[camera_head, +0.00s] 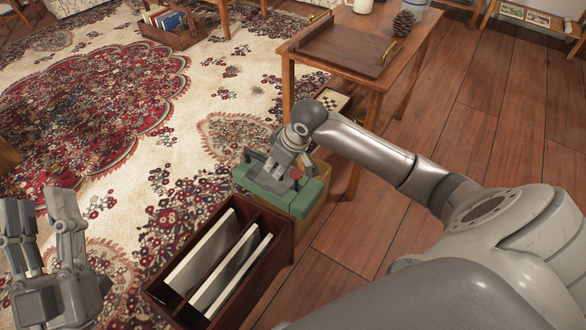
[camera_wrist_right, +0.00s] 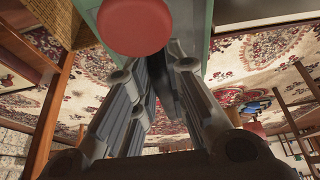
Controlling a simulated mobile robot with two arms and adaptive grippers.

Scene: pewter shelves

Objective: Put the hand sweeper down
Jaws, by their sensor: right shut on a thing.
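The hand sweeper (camera_head: 307,199) is a green body with a grey middle and a red knob, near the centre of the head view. My right gripper (camera_head: 275,172) reaches down over its middle and is shut on it. In the right wrist view the sweeper's round red knob (camera_wrist_right: 135,27) and green edge (camera_wrist_right: 195,25) show close beyond the fingers. The sweeper is over a tan box; I cannot tell whether it touches it. The fingers hide part of the sweeper's middle. My left gripper (camera_head: 40,215) is open and empty at the lower left, its fingers apart.
A dark wooden rack (camera_head: 273,262) with upright white panels stands just in front of the sweeper. The tan box (camera_head: 312,218) is beneath it. A wooden table (camera_head: 413,45) with a tray (camera_head: 340,47) stands behind. Patterned rug (camera_head: 165,165) lies left, bare floor right.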

